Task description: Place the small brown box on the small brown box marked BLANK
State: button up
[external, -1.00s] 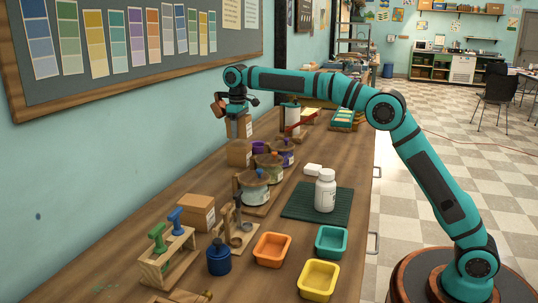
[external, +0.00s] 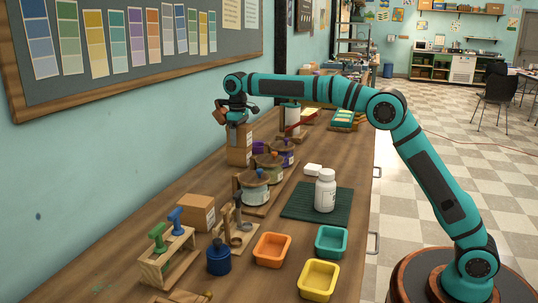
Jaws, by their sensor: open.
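A small brown box (external: 240,136) stands upright against the left side of the bench, directly on top of another small brown box (external: 239,157). The two look aligned, one above the other. Any BLANK marking on the lower box is too small to read. My gripper (external: 237,119) is open and right at the top of the upper box. The fingers partly hide the upper box's top edge, and I cannot tell whether they touch it.
Lidded jars (external: 256,186) in a wooden rack stand just right of the stack. Another brown box (external: 196,212) is nearer the camera. A white bottle (external: 325,192) stands on a dark green mat (external: 300,210). Coloured trays (external: 318,279) sit at the front.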

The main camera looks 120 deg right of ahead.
notch_tip(320, 180, up, 11)
jog(key=shift+r, duration=0.2)
dwell(0.3)
